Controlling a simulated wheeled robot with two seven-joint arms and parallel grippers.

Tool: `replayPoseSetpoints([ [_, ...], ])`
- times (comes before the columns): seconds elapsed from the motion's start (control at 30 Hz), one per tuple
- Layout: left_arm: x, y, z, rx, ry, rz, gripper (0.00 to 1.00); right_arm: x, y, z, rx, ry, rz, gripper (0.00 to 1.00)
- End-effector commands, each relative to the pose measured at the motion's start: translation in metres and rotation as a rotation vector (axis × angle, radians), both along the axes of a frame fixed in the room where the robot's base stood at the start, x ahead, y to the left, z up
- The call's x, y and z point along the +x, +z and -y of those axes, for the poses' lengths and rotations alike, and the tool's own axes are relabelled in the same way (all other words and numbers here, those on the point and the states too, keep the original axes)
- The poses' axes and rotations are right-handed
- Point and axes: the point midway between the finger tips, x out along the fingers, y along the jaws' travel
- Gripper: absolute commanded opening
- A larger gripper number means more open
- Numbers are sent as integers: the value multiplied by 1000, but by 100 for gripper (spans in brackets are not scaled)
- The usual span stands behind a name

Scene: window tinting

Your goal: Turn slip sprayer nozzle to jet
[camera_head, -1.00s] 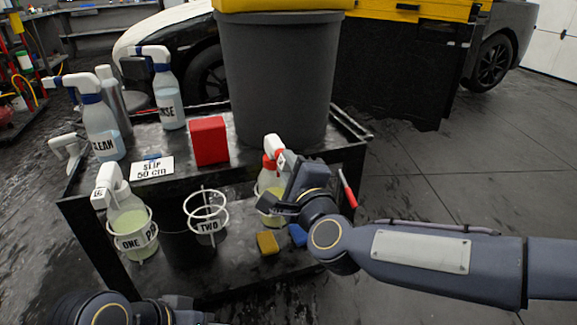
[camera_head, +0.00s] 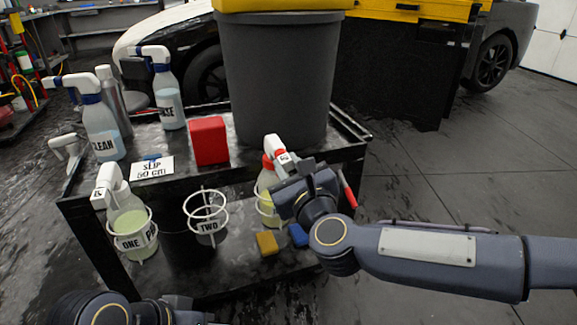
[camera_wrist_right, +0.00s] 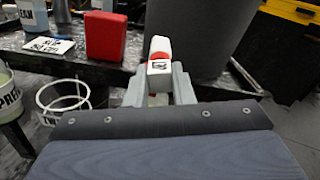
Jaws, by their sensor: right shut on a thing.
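A spray bottle with a white head and red collar (camera_head: 269,165) and pale yellow liquid stands in a ring holder on the right of the cart's lower level. No name on it is readable, so I cannot tell for sure that it is the slip sprayer. My right gripper (camera_head: 282,182) is at its head, hiding part of the bottle. In the right wrist view, the white nozzle end (camera_wrist_right: 159,66), with a small dark mark, sits between the two grey fingers (camera_wrist_right: 158,84). My left arm (camera_head: 105,310) shows at the bottom left; its jaws are not clear.
A similar white-headed sprayer (camera_head: 124,215) stands in a ring marked ONE. An empty ring marked TWO (camera_head: 207,226) is between them. Yellow (camera_head: 267,243) and blue (camera_head: 298,235) blocks lie below. A red box (camera_head: 209,140), SLIP card (camera_head: 152,168) and large grey bin (camera_head: 280,80) are above.

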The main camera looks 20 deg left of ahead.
Motion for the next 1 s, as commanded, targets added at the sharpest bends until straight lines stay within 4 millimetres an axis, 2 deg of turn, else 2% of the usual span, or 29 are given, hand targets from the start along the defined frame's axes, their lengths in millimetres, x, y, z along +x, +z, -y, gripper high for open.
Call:
replayPoseSetpoints([
  [0.43,0,0,0,0,0,0,36,1,-1,1,217,-1,-149,0],
  [1.0,0,0,0,0,0,0,36,0,0,0,260,0,-177,0],
])
